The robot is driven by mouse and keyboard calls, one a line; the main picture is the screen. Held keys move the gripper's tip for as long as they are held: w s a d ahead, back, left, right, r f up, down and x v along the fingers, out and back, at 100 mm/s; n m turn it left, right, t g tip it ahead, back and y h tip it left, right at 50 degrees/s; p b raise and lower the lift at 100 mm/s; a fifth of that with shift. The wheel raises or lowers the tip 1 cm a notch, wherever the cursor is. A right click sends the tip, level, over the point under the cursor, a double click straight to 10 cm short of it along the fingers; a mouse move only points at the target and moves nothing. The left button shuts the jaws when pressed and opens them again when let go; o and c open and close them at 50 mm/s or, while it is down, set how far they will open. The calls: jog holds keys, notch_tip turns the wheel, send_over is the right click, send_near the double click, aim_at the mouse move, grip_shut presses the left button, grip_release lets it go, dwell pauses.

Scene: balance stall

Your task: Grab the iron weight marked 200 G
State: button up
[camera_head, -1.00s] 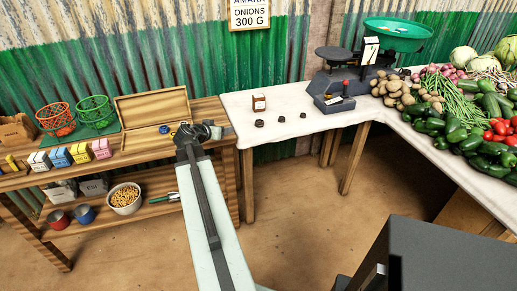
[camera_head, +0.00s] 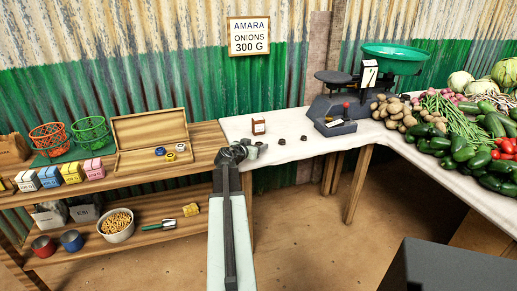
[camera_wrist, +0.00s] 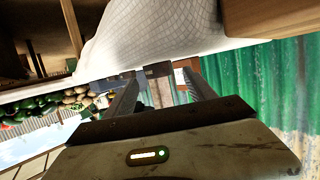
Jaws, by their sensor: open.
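Two small dark weights, one (camera_head: 281,138) left of a smaller one (camera_head: 303,138), lie on the white-covered counter. Their markings are too small to read, so I cannot tell which is 200 G. My gripper (camera_head: 257,149) is open at the counter's left end, left of these weights. It covers the place where a third dark weight showed earlier. In the wrist view, the open jaws (camera_wrist: 161,78) have a dark object (camera_wrist: 158,70) beyond and between them; it looks like a weight, with no readable mark.
A small brown-and-white box (camera_head: 258,126) stands behind the weights. The balance scale (camera_head: 340,95) with a green pan is farther right, beside potatoes and vegetables. A wooden shelf unit (camera_head: 150,180) with an open wooden box (camera_head: 150,133) is at left. The counter right of the weights is partly clear.

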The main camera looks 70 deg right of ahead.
jog(key=shift+x, duration=1)
jog(key=shift+a, duration=0.1)
grip_shut()
